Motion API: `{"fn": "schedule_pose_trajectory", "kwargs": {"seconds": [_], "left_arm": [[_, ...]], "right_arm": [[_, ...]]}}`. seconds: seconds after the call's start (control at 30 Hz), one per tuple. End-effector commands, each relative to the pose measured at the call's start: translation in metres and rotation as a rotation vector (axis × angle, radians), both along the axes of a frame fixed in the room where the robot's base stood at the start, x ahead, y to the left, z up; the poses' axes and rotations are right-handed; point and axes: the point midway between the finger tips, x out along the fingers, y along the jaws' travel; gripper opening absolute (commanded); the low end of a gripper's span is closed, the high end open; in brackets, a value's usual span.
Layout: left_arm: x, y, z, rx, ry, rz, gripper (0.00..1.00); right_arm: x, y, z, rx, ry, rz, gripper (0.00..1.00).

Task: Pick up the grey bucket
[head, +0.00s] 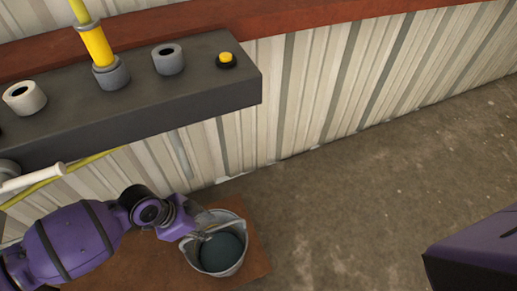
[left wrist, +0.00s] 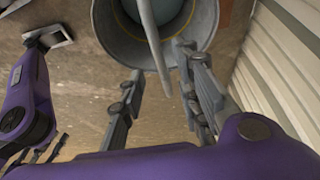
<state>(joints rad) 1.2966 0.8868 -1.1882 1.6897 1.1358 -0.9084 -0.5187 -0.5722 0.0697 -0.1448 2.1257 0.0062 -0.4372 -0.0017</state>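The grey bucket (head: 239,263) stands upright on a brown board, with its round opening facing up and a dark blue-grey inside. It also shows at the top of the left wrist view (left wrist: 205,20), where its pale handle (left wrist: 153,40) runs down between my fingers. My left gripper (head: 197,236) is at the bucket's left rim. In the left wrist view its two fingers (left wrist: 160,78) are spread apart, with the handle between them and no clear contact. A purple part of mine with dark finger-like pieces (left wrist: 36,155) shows at the left there; its opening is unclear.
The brown board (head: 150,268) lies on the concrete floor (head: 350,220). A dark shelf (head: 140,118) with grey cups, a yellow-handled tool (head: 97,45) and a yellow button (head: 226,58) hangs above. A corrugated wall (head: 330,90) stands behind. Floor right of the bucket is clear.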

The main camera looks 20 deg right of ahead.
Motion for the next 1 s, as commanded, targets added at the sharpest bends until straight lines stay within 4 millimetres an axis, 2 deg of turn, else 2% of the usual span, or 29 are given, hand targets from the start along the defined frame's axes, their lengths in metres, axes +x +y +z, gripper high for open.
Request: {"fn": "schedule_pose_trajectory", "kwargs": {"seconds": [0.4,1.0], "left_arm": [[0.001,-0.02,-0.048,-0.001,0.0,0.002,0.31],[0.0,-0.02,-0.051,-0.001,-0.001,0.002,0.31]], "right_arm": [[-0.001,-0.001,-0.02,-0.001,0.011,0.01,0.4],[0.002,-0.002,-0.018,-0.004,0.005,0.017,0.4]]}}
